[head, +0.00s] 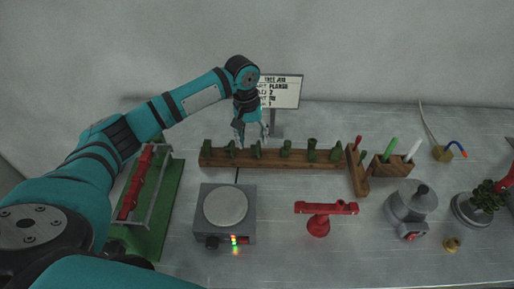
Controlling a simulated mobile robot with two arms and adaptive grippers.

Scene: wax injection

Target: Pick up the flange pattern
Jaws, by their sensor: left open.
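A brown wooden rack (272,158) holds several dark green patterns in a row. Pieces stand at the left end (207,148), near my gripper (256,151), in the middle (286,149) and to the right (312,150). I cannot tell by shape which one is the flange pattern. My left gripper (252,133) points down over the left half of the rack, open, with its fingers close to the green pieces there. Whether it touches one is unclear. My right gripper is not in view.
A sign (280,91) stands behind the rack. In front are a grey hotplate (225,208) with lit lamps, a red stand (319,222) and a grey pot (412,203). A pen block (388,167) is to the right. A green-based fixture (164,208) lies left.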

